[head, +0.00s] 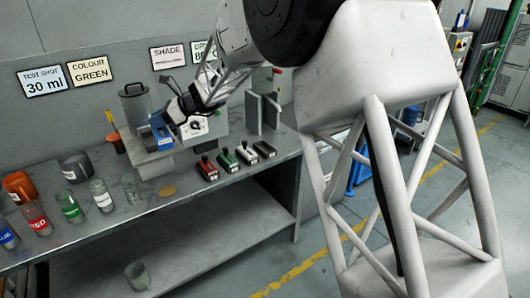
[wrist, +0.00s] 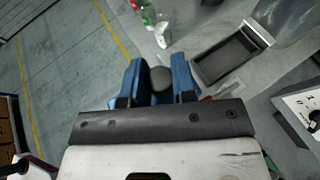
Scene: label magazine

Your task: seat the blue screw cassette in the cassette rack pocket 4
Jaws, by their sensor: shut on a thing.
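My gripper (head: 161,130) is at the back of the bench, low over a grey stand; it also shows in the wrist view (wrist: 158,66). Its two blue-sided fingers are shut on a dark round-topped thing (wrist: 160,79), mostly hidden between them. I cannot tell whether this is part of a blue cassette. On the bench stand several small black-topped blocks: a red one (head: 207,169), a green one (head: 227,161), a white one (head: 246,154) and a dark red one (head: 264,149). I cannot make out a numbered rack pocket.
A shallow open box (wrist: 231,56) lies right of the fingers in the wrist view. A grey fixture with upright plates (head: 263,113) stands behind the blocks. A dark jug (head: 135,104) is left of my gripper. Bottles and cups, including a red bottle (head: 36,221), fill the left bench.

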